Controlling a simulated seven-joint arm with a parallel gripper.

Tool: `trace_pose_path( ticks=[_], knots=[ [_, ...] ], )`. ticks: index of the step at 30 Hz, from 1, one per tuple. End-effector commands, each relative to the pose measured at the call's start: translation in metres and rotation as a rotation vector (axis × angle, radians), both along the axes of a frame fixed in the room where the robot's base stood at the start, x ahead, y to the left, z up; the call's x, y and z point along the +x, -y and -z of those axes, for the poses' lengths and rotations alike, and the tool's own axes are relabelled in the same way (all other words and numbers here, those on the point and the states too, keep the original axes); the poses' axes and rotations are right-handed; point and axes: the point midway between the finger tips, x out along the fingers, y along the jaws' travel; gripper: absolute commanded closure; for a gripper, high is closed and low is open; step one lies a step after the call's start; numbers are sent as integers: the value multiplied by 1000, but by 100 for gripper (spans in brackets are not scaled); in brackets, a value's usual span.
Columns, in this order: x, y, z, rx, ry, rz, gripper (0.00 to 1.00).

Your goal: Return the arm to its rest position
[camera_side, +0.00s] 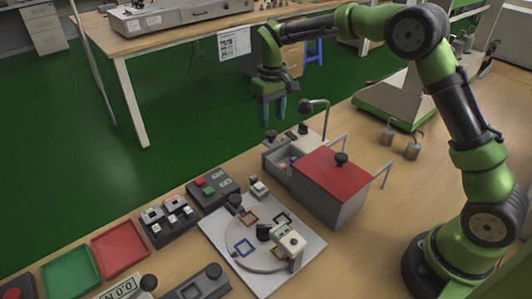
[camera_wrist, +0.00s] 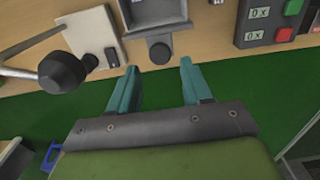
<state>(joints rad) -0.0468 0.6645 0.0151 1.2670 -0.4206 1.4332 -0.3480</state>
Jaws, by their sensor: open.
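My gripper (camera_side: 273,108) hangs from my green and black arm, pointing down, in the upper middle of the side view. It is open and empty, high above the far edge of the wooden bench (camera_side: 345,130). In the wrist view, the two teal fingers of my gripper (camera_wrist: 156,80) stand apart with green floor and the bench edge beyond them. Nothing is between them. The arm reaches out to the left from its base at the bench's right side.
A white board with a round plate (camera_side: 222,232), button boxes (camera_side: 212,187) and red and green trays (camera_side: 118,249) fill the front left. Weights (camera_side: 413,147) stand right.

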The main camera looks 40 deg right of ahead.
Motion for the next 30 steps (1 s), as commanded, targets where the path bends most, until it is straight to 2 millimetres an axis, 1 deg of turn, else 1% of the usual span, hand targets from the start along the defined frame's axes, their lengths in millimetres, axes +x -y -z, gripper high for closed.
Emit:
trace_pose_path(
  ticks=[11,14,17,20,23,26,27,29,30],
  knots=[
    [2,0,-2,-2,10,12,51],
    [-7,-1,12,8,-4,36,51],
    [-25,-3,5,27,14,68,51],
    [-51,-4,-15,54,56,111,51],
    [-79,-5,-36,82,109,152,51],
    [-111,-5,-57,114,169,197,51],
    [-125,-5,-64,126,195,213,51],
    [-145,-5,-73,146,233,238,51],
    [-159,-5,-78,159,259,254,51]
  ],
)
